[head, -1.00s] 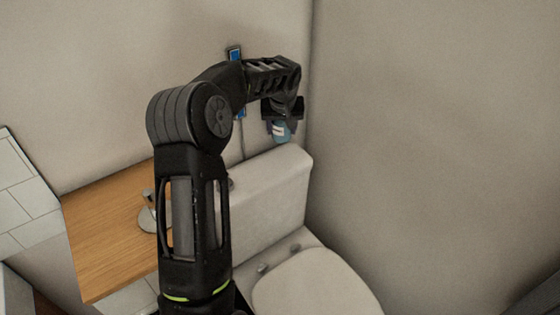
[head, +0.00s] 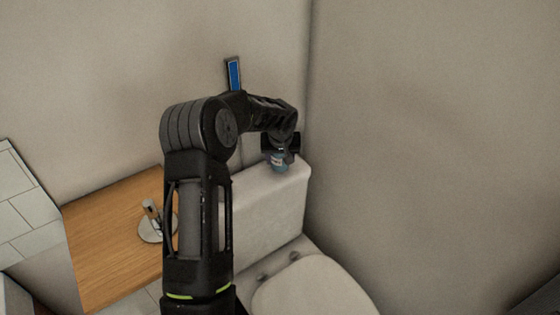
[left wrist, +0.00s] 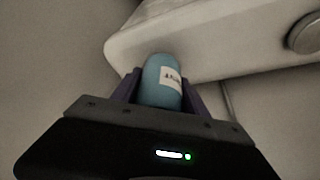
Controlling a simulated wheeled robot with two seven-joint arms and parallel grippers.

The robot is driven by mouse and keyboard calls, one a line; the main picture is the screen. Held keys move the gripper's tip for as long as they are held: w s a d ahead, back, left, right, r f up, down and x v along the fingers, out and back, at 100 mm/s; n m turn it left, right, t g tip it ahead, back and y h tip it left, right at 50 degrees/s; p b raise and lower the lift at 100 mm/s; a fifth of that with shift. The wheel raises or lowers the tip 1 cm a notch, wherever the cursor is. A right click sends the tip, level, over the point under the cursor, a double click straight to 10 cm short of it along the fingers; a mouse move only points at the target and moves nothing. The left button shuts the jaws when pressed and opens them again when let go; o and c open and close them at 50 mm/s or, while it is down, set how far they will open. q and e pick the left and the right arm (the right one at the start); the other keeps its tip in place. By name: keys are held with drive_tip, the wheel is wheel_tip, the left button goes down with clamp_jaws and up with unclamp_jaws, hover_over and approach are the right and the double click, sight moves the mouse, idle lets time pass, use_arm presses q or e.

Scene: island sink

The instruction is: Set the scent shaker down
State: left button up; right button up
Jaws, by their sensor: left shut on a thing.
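The scent shaker (head: 279,163) is a small blue cylinder with a white label. It is at the top of the white toilet tank (head: 265,205), near the tank's right end. My left gripper (head: 280,150) is above it and shut on it. In the left wrist view the shaker (left wrist: 161,82) sits between the two dark fingers (left wrist: 160,92), with the pale tank lid (left wrist: 200,40) behind it. I cannot tell whether its base touches the lid. My right gripper is not in view.
A wooden counter (head: 115,225) with a small metal fixture (head: 152,222) is at the left. The toilet lid (head: 315,288) is below the tank. Walls stand close behind and to the right. A blue framed panel (head: 233,74) hangs on the back wall.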

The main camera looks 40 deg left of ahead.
use_arm(q)
drive_tip(key=shift+f, duration=0.8)
drive_tip(key=shift+f, duration=0.2)
drive_tip(key=o, duration=1.5)
drive_tip(key=shift+r, duration=0.15)
